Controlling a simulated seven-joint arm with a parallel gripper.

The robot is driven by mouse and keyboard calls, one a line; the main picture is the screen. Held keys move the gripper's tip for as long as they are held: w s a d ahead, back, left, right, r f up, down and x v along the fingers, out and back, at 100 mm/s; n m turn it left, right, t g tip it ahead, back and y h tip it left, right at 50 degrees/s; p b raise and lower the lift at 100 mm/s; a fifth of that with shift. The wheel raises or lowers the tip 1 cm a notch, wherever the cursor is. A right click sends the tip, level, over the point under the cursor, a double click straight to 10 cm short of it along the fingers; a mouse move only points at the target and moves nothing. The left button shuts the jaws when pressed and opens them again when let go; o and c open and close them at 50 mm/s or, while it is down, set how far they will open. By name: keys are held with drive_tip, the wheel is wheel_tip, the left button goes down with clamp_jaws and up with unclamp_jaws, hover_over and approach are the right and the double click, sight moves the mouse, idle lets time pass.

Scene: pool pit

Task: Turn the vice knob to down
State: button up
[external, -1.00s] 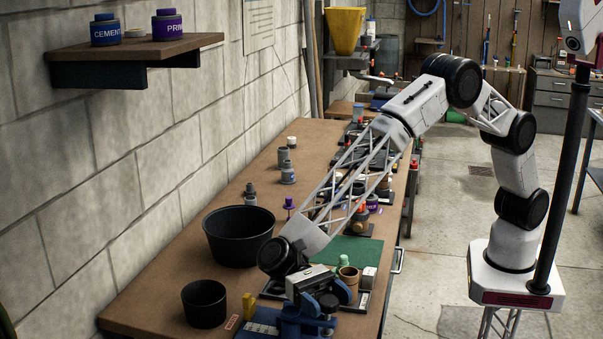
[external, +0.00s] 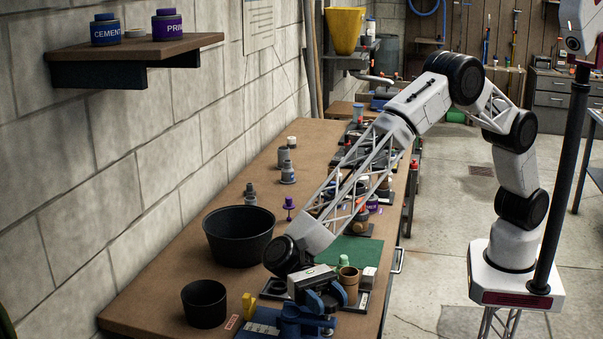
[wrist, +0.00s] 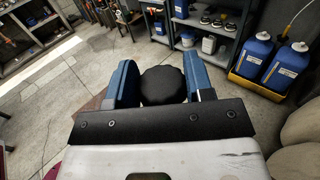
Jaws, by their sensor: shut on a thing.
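The blue vice (external: 291,324) is at the near end of the workbench in the external view, partly cut off by the bottom edge. My gripper (external: 328,300) is at the vice, with its blue fingers around its upper part. In the wrist view, a black round knob with a scalloped edge (wrist: 162,86) sits between the two blue fingers of my gripper (wrist: 163,75). The gripper is shut on the knob. In the external view the knob is hidden by the gripper, and its pointing direction cannot be told.
A small black pot (external: 204,304) and a large black tub (external: 238,236) stand left of the gripper. A yellow block (external: 248,305) is beside the vice. A brown cup (external: 349,283) and a green mat (external: 352,250) lie close behind. The wall borders the bench's left.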

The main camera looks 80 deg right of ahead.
drive_tip(key=m+t+y, duration=0.2)
drive_tip(key=m+t, duration=0.1)
drive_tip(key=t, duration=0.2)
drive_tip(key=m+t+y, duration=0.2)
drive_tip(key=m+t, duration=0.2)
drive_tip(key=shift+r+t+y, duration=0.1)
drive_tip(key=shift+t+y, duration=0.3)
drive_tip(key=m+t, duration=0.3)
drive_tip(key=t, duration=0.2)
drive_tip(key=shift+r+m+t+h, duration=0.15)
drive_tip(key=shift+m+t+h, duration=0.35)
drive_tip(key=shift+m+t, duration=1.3)
drive_tip(key=shift+t, duration=0.6)
drive_tip(key=o, duration=0.8)
drive_tip(key=shift+c, duration=0.2)
drive_tip(key=shift+o, duration=0.8)
drive_tip(key=shift+d+f, duration=0.15)
drive_tip(key=shift+f, duration=0.05)
drive_tip(key=v, duration=0.7)
drive_tip(key=shift+s+d, duration=0.2)
drive_tip(key=shift+r, duration=0.1)
